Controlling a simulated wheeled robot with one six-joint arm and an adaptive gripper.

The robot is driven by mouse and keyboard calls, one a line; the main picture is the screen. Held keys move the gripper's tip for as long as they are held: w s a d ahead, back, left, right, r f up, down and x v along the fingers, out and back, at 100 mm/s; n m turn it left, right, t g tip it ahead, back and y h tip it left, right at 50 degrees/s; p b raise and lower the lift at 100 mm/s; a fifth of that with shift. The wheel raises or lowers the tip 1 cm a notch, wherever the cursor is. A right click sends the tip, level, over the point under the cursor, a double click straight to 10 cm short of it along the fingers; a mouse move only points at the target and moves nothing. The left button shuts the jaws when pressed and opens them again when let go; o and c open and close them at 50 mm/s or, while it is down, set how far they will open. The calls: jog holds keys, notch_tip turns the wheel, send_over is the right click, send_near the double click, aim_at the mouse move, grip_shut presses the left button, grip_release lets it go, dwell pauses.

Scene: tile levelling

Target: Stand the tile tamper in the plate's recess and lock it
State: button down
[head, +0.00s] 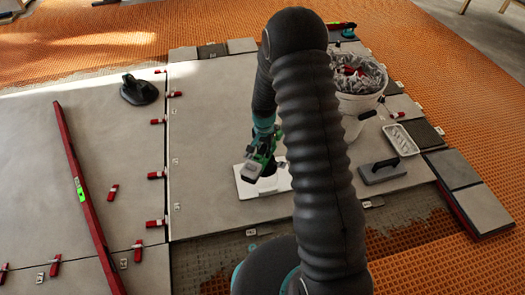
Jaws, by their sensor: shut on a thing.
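The white plate (246,188) lies flat on a large grey tile in the middle of the head view. My gripper (262,158) is over the plate, pointing down, and is shut on the tile tamper (253,168), a green and dark tool. The tamper's dark lower end is over the plate, close to its surface. I cannot tell whether it touches the plate or sits in the recess. The recess and any lock are too small or hidden to make out. My arm covers the area just right of the plate.
A black suction lifter (138,92) stands at the back left. A red level (80,185) lies along the left tile. Red wedges sit along the joints. At right are a filled white bucket (360,102), a tray (400,139), a grey float (383,171) and stacked tiles (470,195).

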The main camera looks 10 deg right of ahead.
aim_at(263, 145)
jog(key=shift+w+f+m, duration=0.4)
jog(key=shift+f+m, duration=0.25)
jog(key=shift+m, duration=0.05)
jog(key=shift+a+f+b, duration=0.1)
jog(key=shift+f+b, duration=1.65)
jog(key=shift+f, duration=1.35)
jog(key=shift+f+b, duration=0.75)
jog(key=c, duration=1)
grip_release()
jog(key=shift+o, duration=0.5)
jog(key=shift+s+f, duration=0.1)
notch_tip(263, 145, up, 12)
jog(key=shift+r, duration=0.1)
